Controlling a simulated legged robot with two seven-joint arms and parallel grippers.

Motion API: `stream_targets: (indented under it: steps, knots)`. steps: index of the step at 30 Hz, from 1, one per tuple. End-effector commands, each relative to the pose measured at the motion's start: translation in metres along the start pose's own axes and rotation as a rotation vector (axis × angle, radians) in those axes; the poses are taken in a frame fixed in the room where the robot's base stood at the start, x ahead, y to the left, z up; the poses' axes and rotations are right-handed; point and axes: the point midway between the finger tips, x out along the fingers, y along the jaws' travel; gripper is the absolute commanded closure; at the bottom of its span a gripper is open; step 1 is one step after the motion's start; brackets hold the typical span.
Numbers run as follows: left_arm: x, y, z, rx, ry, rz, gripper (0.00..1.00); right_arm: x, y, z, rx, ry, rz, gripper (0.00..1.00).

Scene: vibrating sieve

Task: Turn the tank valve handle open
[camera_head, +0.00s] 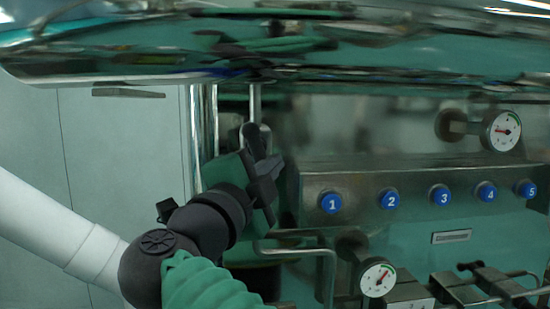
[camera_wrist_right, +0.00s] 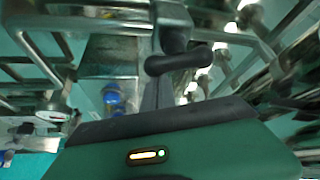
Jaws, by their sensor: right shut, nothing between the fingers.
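My right gripper (camera_head: 264,168) is left of centre in the head view, at the lower end of a thin vertical pipe (camera_head: 255,103) under the tank (camera_head: 300,75). Its fingers are shut with nothing between them. In the wrist view a dark rounded valve handle (camera_wrist_right: 180,61) hangs below a metal valve body (camera_wrist_right: 170,14), just beyond the shut fingers (camera_wrist_right: 157,88). I cannot tell whether they touch it. In the head view the dark gripper parts hide most of the valve, and the handle cannot be told apart clearly. My left gripper is out of view.
A steel panel (camera_head: 410,170) with several numbered blue buttons stands to the right. A gauge (camera_head: 378,280) and a bent metal pipe (camera_head: 329,275) are low, close to my right wrist. Another gauge (camera_head: 502,131) is at the upper right. Shiny vertical tubes (camera_head: 201,130) stand left of the gripper.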

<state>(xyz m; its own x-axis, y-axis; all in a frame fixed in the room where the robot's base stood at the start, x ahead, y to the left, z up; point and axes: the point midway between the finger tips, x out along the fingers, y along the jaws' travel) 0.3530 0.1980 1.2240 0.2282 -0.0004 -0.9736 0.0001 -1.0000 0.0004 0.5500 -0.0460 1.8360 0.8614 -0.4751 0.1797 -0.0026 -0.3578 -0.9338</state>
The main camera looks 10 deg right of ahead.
Motion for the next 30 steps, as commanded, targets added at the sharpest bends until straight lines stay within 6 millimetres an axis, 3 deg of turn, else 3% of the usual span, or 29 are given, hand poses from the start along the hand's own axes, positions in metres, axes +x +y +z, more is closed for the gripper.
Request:
stream_targets:
  steps: [5,30]
  knots:
    - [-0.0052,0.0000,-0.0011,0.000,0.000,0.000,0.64,-0.0035,0.0005,0.0039,0.119,-0.003,0.070,1.00]
    - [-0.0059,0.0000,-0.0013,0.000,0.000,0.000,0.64,-0.0066,0.0030,0.0086,0.111,-0.002,0.064,1.00]
